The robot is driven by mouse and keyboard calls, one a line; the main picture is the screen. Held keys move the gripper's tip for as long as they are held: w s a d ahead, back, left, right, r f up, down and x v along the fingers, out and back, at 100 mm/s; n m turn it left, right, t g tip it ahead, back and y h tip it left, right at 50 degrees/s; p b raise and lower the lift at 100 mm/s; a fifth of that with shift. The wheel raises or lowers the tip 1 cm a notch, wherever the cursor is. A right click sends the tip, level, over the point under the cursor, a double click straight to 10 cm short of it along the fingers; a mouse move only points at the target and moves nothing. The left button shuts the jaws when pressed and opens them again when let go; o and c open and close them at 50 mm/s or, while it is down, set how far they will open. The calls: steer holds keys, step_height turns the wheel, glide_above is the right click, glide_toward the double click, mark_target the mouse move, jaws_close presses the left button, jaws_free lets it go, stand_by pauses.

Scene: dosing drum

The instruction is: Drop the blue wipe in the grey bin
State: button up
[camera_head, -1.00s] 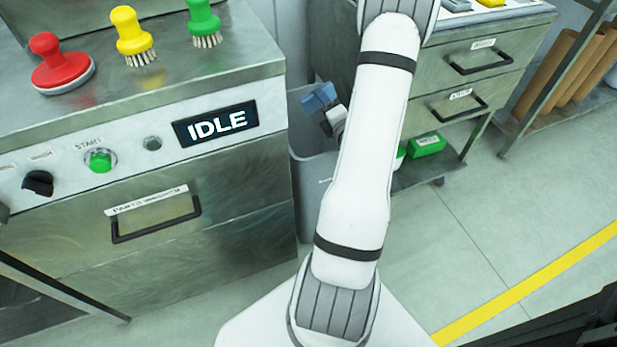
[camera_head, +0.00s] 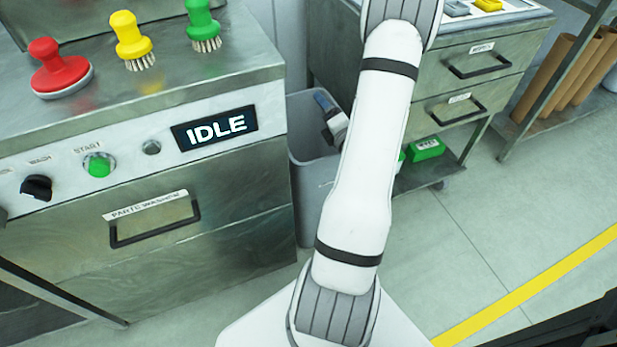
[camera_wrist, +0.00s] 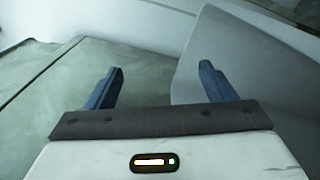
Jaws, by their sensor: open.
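The grey bin (camera_head: 312,195) stands on the floor between the parts washer and the drawer cabinet. My gripper (camera_head: 325,104) is over the bin's opening, partly hidden by my arm. In the wrist view my gripper (camera_wrist: 160,76) is open, its two blue fingers apart and nothing between them. The blue wipe does not show in either view now. The bin's inside is mostly hidden by its front wall and my arm, so I cannot tell what lies in it.
The parts washer (camera_head: 150,235) with its IDLE display (camera_head: 215,128) is close on the bin's left. Red (camera_head: 58,70), yellow (camera_head: 131,38) and green (camera_head: 203,22) brushes stand on top. The drawer cabinet (camera_head: 470,85) is to the right. Floor at right is clear.

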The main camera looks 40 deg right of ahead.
steer(key=s+a+p, duration=0.1)
steer(key=s, duration=0.5)
steer(key=shift+s+a, duration=0.2)
steer(key=shift+s, duration=0.15)
steer(key=shift+s, duration=0.1)
